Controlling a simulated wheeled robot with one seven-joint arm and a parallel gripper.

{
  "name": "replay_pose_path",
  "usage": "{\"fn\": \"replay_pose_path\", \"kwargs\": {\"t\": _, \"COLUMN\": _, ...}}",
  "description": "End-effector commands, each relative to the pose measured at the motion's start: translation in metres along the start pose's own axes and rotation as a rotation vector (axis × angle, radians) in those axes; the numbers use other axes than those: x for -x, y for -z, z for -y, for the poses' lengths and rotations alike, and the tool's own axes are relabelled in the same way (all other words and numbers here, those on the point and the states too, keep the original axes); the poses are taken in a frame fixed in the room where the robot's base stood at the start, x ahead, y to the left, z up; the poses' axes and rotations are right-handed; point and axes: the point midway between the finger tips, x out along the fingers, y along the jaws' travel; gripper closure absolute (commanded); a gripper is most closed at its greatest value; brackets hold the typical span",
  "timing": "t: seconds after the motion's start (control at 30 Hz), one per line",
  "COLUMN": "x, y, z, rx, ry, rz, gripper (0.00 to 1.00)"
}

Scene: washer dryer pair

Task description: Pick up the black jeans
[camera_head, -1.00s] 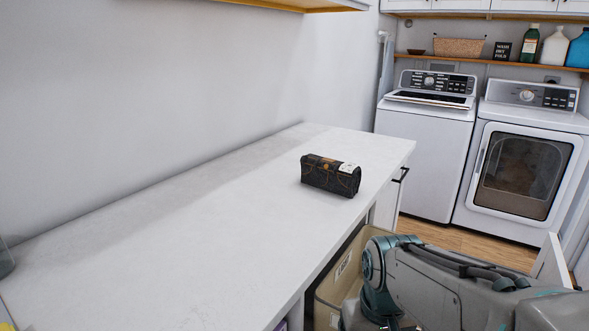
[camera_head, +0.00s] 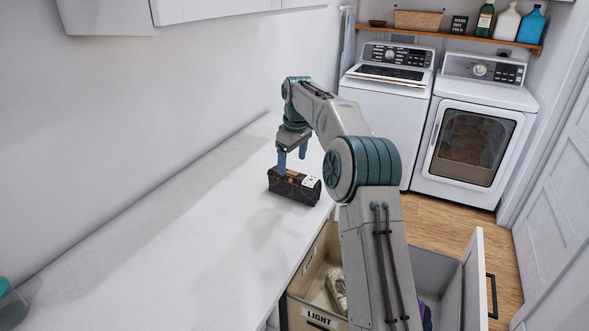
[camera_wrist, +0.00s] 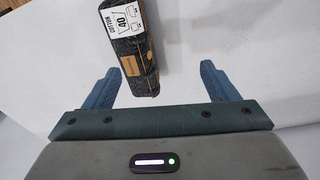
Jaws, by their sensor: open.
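The black jeans (camera_head: 292,187) are a folded, rolled dark bundle with a white label and a tan patch. They lie on the white countertop near its right edge. In the wrist view the jeans (camera_wrist: 133,60) show their label reading "COTTON 40", and their near end lies between the two fingers, closer to the left one. My gripper (camera_head: 292,162) hangs above the jeans, fingers pointing down. In the wrist view my gripper (camera_wrist: 168,85) is open, with nothing between its pads held. I cannot tell exactly how far the fingertips are above the bundle.
The white countertop (camera_head: 170,235) is mostly clear, with a wall along its left. Below its right edge is an open drawer with a bin marked "LIGHT" (camera_head: 318,314) holding cloth. A washer (camera_head: 383,100) and a dryer (camera_head: 472,130) stand at the back.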

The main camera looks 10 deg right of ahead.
Motion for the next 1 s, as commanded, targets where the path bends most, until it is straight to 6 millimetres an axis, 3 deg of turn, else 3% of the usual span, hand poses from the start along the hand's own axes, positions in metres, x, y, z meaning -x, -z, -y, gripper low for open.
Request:
{"fn": "replay_pose_path", "kwargs": {"t": 0.03, "x": 0.009, "y": 0.007, "z": -0.013, "rx": 0.015, "ry": 0.012, "rz": -0.007, "gripper": 0.20}}
{"fn": "replay_pose_path", "kwargs": {"t": 0.13, "x": 0.008, "y": 0.014, "z": -0.030, "rx": 0.043, "ry": 0.025, "rz": -0.019, "gripper": 0.20}}
{"fn": "replay_pose_path", "kwargs": {"t": 0.37, "x": 0.002, "y": 0.018, "z": -0.050, "rx": 0.075, "ry": 0.040, "rz": -0.036, "gripper": 0.20}}
{"fn": "replay_pose_path", "kwargs": {"t": 0.47, "x": -0.008, "y": 0.018, "z": -0.051, "rx": 0.079, "ry": 0.043, "rz": -0.036, "gripper": 0.20}}
{"fn": "replay_pose_path", "kwargs": {"t": 0.8, "x": -0.070, "y": 0.019, "z": -0.049, "rx": 0.077, "ry": 0.042, "rz": -0.035, "gripper": 0.20}}
{"fn": "replay_pose_path", "kwargs": {"t": 1.0, "x": -0.085, "y": 0.019, "z": -0.049, "rx": 0.077, "ry": 0.040, "rz": -0.038, "gripper": 0.20}}
